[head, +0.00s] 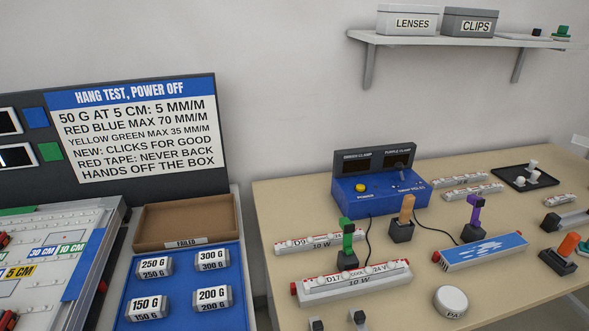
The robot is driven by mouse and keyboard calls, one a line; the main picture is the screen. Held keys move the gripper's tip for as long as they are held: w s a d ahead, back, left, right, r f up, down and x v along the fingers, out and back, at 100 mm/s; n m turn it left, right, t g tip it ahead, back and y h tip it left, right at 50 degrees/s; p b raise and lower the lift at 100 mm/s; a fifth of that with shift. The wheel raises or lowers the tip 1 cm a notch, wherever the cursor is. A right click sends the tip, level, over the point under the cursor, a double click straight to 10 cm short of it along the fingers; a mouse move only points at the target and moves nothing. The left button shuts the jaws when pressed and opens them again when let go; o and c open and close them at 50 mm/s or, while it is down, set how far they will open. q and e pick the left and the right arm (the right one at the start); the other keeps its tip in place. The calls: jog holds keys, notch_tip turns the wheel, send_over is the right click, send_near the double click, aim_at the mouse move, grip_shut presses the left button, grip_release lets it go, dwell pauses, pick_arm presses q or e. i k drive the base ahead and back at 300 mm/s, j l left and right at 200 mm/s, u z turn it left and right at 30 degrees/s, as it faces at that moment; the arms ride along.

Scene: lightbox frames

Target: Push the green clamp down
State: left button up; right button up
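The green clamp (348,232) stands on the tan table in the head view, its green lever upright on a dark base. It is behind a white lamp strip marked D17 (335,290), which hides the foot of its base. Two grey tips at the bottom edge look like the spread fingers of my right gripper (337,320). They are apart, with nothing seen between them, nearer than the strip and clear of the clamp. The rest of that gripper is cut off. My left gripper is not in view.
A blue power box (380,192) stands behind the clamp, with cables running forward. Orange (407,208) and purple (474,215) levers stand to its right. A round white piece (451,300) lies in front. A blue weight tray (238,318) is left, across a gap.

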aim_at(347, 226)
jog(key=j+u, duration=0.3)
jog(key=j, duration=0.35)
jog(key=j+u, duration=0.3)
jog(key=j, duration=0.4)
